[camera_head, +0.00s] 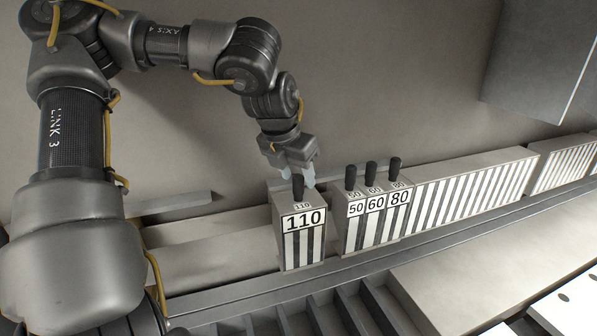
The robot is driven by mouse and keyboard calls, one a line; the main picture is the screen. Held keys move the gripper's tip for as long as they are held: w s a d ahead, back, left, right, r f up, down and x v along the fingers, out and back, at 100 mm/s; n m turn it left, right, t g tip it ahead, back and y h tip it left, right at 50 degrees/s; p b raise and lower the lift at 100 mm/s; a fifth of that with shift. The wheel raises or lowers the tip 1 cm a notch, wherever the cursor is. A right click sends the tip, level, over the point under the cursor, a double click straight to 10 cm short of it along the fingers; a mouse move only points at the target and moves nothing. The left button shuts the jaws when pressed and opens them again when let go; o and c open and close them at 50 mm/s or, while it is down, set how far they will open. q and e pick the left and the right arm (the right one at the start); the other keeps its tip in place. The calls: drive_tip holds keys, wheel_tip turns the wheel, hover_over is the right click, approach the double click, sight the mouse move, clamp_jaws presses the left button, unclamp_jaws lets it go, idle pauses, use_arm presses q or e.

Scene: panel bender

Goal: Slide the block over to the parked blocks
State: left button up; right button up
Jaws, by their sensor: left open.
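The block marked 110 (303,243) stands upright on the rail, with a black knob (298,188) on top. My left gripper (300,178) is open at this knob, with its pale fingertips around or beside it; contact cannot be told. The parked blocks marked 50, 60 and 80 (376,222) stand side by side to the right, each with a black knob. A narrow gap separates the 110 block from the 50 block. My right gripper is not in view.
A long striped row of segments (475,185) continues right of the parked blocks. The rail (205,262) left of the 110 block is bare. A slotted grey rack (310,318) lies in front. A dark box (540,60) hangs at upper right.

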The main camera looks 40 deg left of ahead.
use_arm(q)
drive_tip(key=shift+f, duration=0.6)
drive_tip(key=shift+w+f, duration=0.25)
drive_tip(key=shift+f, duration=0.05)
clamp_jaws()
